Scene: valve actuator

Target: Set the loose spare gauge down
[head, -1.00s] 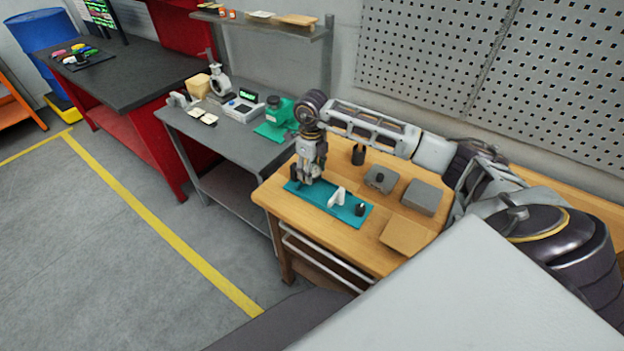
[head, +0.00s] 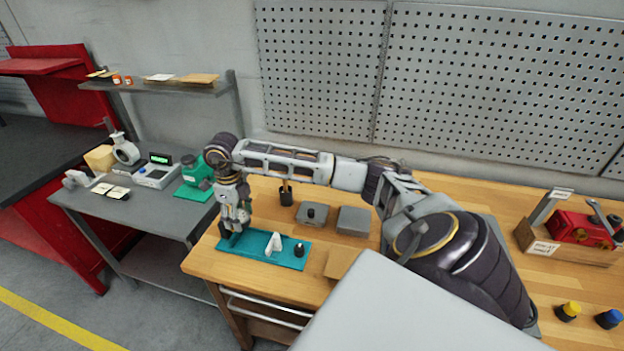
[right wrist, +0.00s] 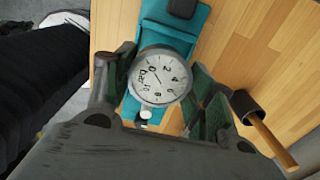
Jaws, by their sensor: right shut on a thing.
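The loose spare gauge (right wrist: 160,76) has a round white dial and sits between the fingers of my right gripper (right wrist: 158,92) in the right wrist view. The right gripper (head: 236,222) is shut on it, pointing down over the left end of a teal mat (head: 262,255) on the wooden bench. The mat also shows below the gauge in the right wrist view (right wrist: 151,15). I cannot tell whether the gauge touches the mat. A white upright piece (head: 273,243) and a small black piece (head: 299,250) stand on the mat. My left gripper is out of view.
Behind the mat are a black holder (head: 286,197), a grey block with a knob (head: 313,214) and a plain grey block (head: 354,221). A brown pad (head: 341,263) lies to the right. A grey side table (head: 150,205) stands left. A red device (head: 578,228) is far right.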

